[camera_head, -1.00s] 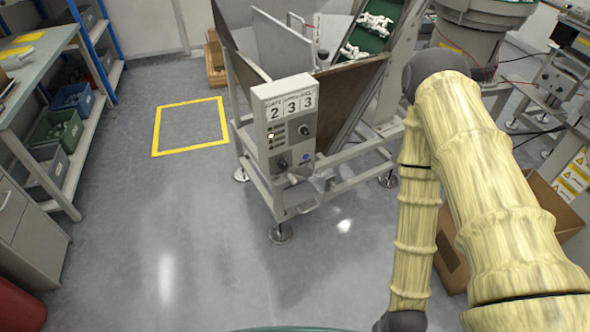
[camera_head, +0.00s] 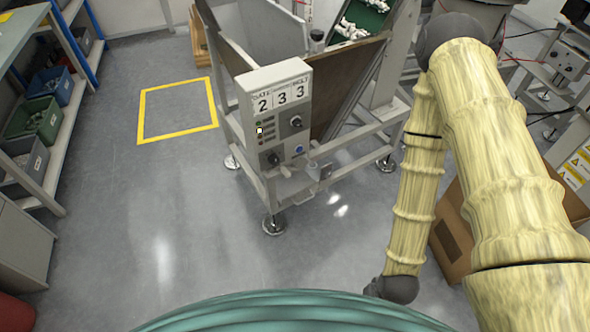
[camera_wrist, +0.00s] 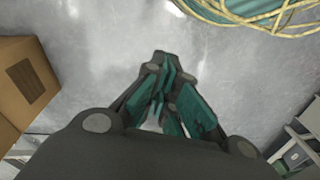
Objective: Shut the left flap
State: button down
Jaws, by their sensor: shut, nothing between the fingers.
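My gripper (camera_wrist: 162,68) shows in the wrist view, pointing down over bare grey floor. Its dark fingers with green pads are closed together and hold nothing. In the head view the gripper itself is out of sight. A cardboard box (camera_head: 447,262) stands on the floor at the right, partly hidden behind my arm. The same kind of box (camera_wrist: 48,62), with a dark brown patch, shows at the left edge of the wrist view, apart from my gripper. I cannot make out a left flap in either view.
A machine with a control panel (camera_head: 279,115) reading 2 3 3 stands ahead, with brown side panels and feet. A yellow floor square (camera_head: 143,117) lies left of it. A shelf with bins (camera_head: 37,120) lines the left side. The floor between is clear.

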jog(key=w+a+f+n+t+y+b, duration=0.1)
jog(key=w+a+f+t+y+b, duration=0.15)
jog(key=w+a+b, duration=0.55)
jog(key=w+a+f+t+y+b, duration=0.2)
jog(key=w+a+f+y+b, duration=0.15)
jog(key=w, duration=0.85)
jog(key=w+a+r+t+y+b, duration=0.1)
jog(key=w+r+t+b, duration=0.1)
jog(key=w, duration=0.4)
jog(key=w+a+r+n+t+y+b, duration=0.1)
jog(key=w+r+t+b, duration=0.1)
jog(key=w+r+b, duration=0.3)
jog(key=w+a+r+t+b, duration=0.1)
jog(key=w+r+t+b, duration=0.2)
jog(key=w, duration=0.6)
jog(key=shift+a+r+y+b, duration=0.25)
jog(key=shift+r+y+b, duration=0.15)
jog(key=shift+r+b, duration=0.1)
jog(key=shift+w+a+f, duration=0.1)
jog(key=shift+f, duration=0.05)
jog(key=b+x, duration=0.2)
jog(key=x, duration=0.8)
